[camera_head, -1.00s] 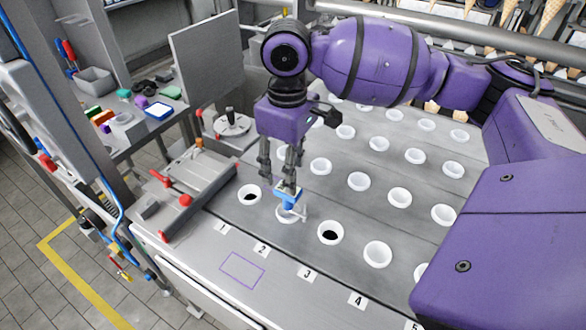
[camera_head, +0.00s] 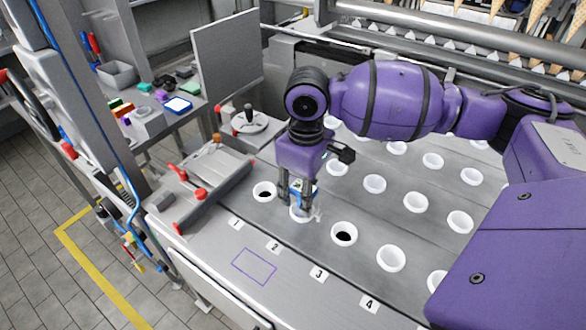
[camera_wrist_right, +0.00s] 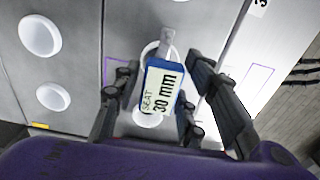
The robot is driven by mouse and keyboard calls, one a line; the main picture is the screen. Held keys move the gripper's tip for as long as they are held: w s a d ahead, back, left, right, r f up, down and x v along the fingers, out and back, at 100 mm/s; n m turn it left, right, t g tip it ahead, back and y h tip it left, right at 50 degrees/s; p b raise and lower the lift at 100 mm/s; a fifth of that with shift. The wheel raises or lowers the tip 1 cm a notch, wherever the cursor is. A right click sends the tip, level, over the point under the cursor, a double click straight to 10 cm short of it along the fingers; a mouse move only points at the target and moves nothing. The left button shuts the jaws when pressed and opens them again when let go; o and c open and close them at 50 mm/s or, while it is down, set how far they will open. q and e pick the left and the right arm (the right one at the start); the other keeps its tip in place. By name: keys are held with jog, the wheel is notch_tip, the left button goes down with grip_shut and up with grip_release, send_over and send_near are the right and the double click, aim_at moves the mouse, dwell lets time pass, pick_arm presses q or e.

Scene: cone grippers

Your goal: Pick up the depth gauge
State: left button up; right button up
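The depth gauge (camera_wrist_right: 163,88) is a blue block with a pale label reading "SEAT 30 mm" and a grey metal tongue. It stands at a white cup (camera_head: 301,214) in the row behind label 2. In the head view the gauge (camera_head: 304,188) is partly hidden by my right gripper (camera_head: 297,201). My right gripper is low over the cup, pointing down, with its fingers on either side of the gauge. In the right wrist view small gaps show between the fingers and the block, so the gripper looks open. My left gripper is not in view.
White cups stand in rows across the grey deck; neighbouring cups (camera_head: 264,191) and (camera_head: 344,234) have dark insides. A purple outlined rectangle (camera_head: 254,266) marks clear deck in front. A grey fixture with red knobs (camera_head: 200,194) stands to the left.

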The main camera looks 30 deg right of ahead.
grip_shut()
jog(key=shift+r, duration=0.6)
notch_tip(320, 180, up, 2)
jog(key=shift+r, duration=0.1)
pick_arm(q)
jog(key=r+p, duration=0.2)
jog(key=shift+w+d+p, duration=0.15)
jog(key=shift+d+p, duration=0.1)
jog(key=shift+p, duration=0.05)
pick_arm(e)
jog(key=s+a+r, duration=0.9)
jog(key=s, duration=0.1)
jog(key=shift+s+a+r, duration=0.15)
jog(key=shift+s+r, duration=0.1)
jog(key=shift+r, duration=0.1)
